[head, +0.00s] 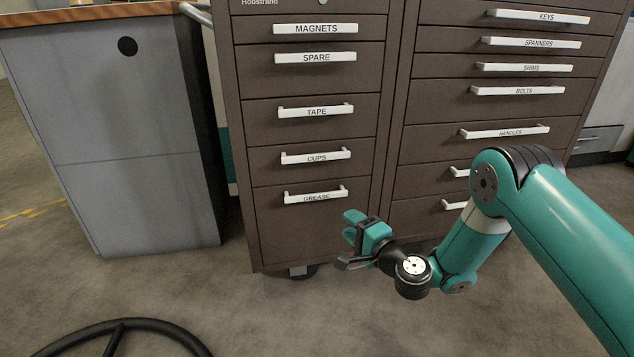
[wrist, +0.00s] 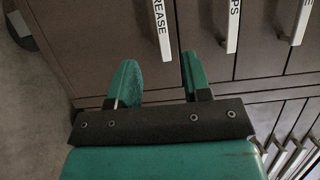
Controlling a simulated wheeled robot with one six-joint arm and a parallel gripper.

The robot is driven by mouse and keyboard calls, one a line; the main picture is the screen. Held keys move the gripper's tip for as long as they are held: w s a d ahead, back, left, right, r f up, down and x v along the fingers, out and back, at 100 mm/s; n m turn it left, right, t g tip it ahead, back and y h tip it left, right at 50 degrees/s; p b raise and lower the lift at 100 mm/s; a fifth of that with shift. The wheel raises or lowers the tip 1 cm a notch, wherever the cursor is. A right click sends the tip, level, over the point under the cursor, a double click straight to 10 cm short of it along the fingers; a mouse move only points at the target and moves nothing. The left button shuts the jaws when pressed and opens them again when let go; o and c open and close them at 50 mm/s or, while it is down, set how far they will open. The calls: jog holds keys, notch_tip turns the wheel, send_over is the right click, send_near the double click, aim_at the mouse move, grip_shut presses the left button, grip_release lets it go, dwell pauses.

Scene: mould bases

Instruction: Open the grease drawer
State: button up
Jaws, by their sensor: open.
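The grease drawer (head: 272,228) is the bottom drawer of the brown cabinet's left column. It looks closed, flush with the drawers above. Its white labelled handle (head: 316,196) runs across its upper part. In the wrist view the grease handle (wrist: 157,30) stands upright near the top, ahead of the fingers and between them in the picture. My gripper (head: 352,226) is in front of the lower right of the grease drawer, below and right of the handle and apart from it. In the wrist view my gripper (wrist: 158,78) has its two teal fingers spread with nothing between them.
The cups handle (head: 316,157) is just above; it also shows in the wrist view (wrist: 232,27). A right column of drawers (head: 490,98) stands beside. A grey cabinet (head: 110,150) is at the left. A black ring-shaped object (head: 115,335) lies at the front left. The floor before the drawers is clear.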

aim_at(318, 197)
jog(key=b+x, duration=0.3)
jog(key=x, duration=1)
jog(key=shift+a+f, duration=0.2)
jog(key=shift+a, duration=0.1)
jog(key=shift+w+a+r+b, duration=0.15)
jog(key=shift+w+a+b, duration=0.2)
jog(key=shift+w, duration=0.15)
grip_shut()
